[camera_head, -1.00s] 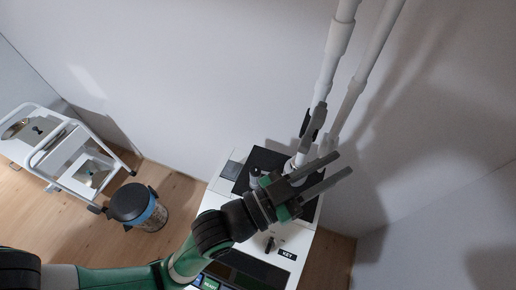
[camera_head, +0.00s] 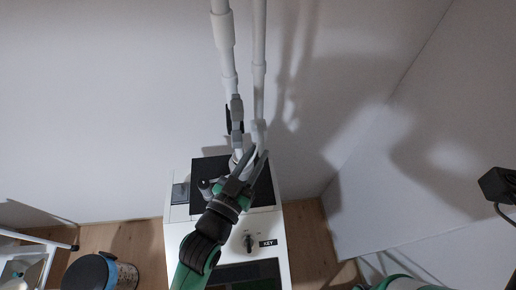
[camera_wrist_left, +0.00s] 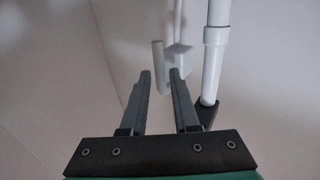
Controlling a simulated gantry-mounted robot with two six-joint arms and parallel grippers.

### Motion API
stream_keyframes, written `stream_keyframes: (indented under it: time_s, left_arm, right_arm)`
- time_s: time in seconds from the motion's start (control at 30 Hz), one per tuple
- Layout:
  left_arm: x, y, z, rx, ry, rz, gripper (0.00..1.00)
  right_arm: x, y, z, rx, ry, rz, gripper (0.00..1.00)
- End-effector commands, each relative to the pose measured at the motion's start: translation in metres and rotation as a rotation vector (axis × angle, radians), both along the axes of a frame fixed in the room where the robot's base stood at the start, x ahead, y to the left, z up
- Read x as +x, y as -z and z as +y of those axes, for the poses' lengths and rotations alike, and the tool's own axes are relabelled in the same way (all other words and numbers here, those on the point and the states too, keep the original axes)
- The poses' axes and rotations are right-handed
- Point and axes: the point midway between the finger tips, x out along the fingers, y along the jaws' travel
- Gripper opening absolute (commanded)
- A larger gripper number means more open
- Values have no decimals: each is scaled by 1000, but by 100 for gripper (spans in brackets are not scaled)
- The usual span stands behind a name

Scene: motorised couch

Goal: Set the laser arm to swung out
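The white jointed laser arm (camera_head: 222,32) rises from the back of the white console (camera_head: 179,238), with a dark grey joint near its lower end. A second white pole (camera_head: 259,70) stands just right of it. My left gripper (camera_head: 256,153) is over the console's black top, fingers pointing up toward the poles' lower ends. In the left wrist view its fingers (camera_wrist_left: 160,74) are apart, with nothing clearly held. A short white upright piece (camera_wrist_left: 158,66) shows between and beyond the tips; contact cannot be told. My right gripper is not in view.
The console front has a key switch (camera_head: 249,243) and a KEY label (camera_head: 268,243). A dark-lidded bin (camera_head: 88,272) and a white-framed cart (camera_head: 22,262) stand at lower left. A black item with a cable (camera_head: 498,187) is at the right edge. Walls close in behind the console.

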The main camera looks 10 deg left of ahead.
Motion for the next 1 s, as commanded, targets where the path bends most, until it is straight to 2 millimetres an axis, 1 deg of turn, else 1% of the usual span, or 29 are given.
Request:
stream_keyframes:
  time_s: [0.03, 0.13, 0.4, 0.43, 0.57, 0.6, 1.0]
  left_arm:
    - [7, -1, -2, 0, 0, 0, 29]
    - [14, -1, -4, 0, 0, 0, 29]
    - [17, 0, -5, 0, 0, 0, 29]
    - [17, 0, -5, 0, 0, 0, 26]
    - [16, 0, -5, 0, 0, 0, 2]
    - [16, 0, -5, 0, 0, 0, 0]
    - [16, 0, -5, 0, 0, 0, 0]
  right_arm:
    - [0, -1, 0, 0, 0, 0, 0]
    - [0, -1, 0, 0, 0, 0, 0]
    - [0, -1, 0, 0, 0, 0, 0]
    - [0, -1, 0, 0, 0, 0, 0]
    - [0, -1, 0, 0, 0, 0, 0]
    - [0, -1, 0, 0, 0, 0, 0]
    - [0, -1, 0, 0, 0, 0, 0]
